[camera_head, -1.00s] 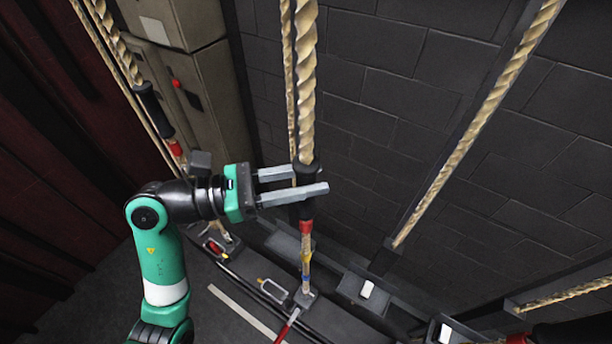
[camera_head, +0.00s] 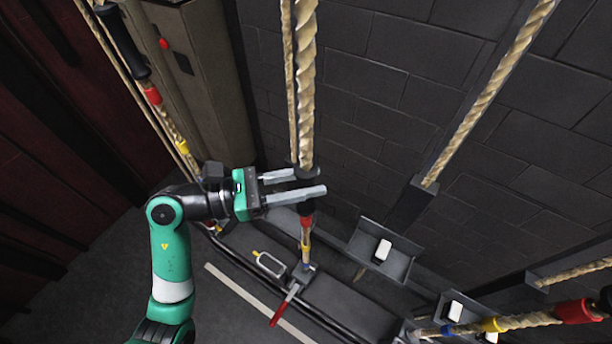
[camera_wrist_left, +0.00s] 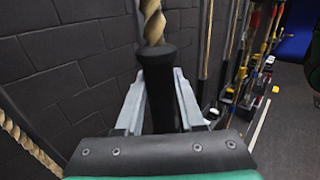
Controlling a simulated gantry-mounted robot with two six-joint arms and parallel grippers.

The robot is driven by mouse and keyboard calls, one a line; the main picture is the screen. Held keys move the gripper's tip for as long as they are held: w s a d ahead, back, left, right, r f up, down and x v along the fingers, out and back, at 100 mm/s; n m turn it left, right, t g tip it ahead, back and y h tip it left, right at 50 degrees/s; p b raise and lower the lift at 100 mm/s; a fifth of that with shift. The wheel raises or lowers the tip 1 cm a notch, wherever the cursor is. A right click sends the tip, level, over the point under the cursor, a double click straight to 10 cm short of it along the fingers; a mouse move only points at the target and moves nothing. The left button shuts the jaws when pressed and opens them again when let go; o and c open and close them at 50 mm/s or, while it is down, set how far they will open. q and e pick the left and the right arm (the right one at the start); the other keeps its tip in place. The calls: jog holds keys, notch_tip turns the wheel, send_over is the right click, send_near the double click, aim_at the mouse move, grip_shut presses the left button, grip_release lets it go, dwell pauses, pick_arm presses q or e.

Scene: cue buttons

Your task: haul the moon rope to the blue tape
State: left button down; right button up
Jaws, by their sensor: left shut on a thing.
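My left gripper (camera_head: 308,182) is shut on the black grip sleeve (camera_head: 306,206) of the middle rope (camera_head: 305,90). One finger lies on each side of the sleeve. In the left wrist view the sleeve (camera_wrist_left: 158,90) stands upright between the fingers, with twisted rope (camera_wrist_left: 153,22) above it. Below the sleeve the rope has red tape (camera_head: 306,221) and yellow tape (camera_head: 305,246). My right gripper is out of view.
A left rope has a black sleeve (camera_head: 124,45), red tape (camera_head: 152,95) and yellow tape (camera_head: 182,147). A lower right rope shows red (camera_head: 578,311), yellow (camera_head: 491,324) and blue tape (camera_head: 447,330). A red lever (camera_head: 283,307) and metal loop (camera_head: 270,264) sit below my gripper. A brick wall (camera_head: 400,110) stands behind.

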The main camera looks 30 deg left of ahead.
pick_arm(q)
jog(key=c, duration=0.5)
grip_release()
jog(key=shift+s, duration=0.1)
jog(key=b+v, duration=0.1)
jog(key=v, duration=1)
jog(key=shift+s+a, duration=0.15)
jog(key=shift+a, duration=0.1)
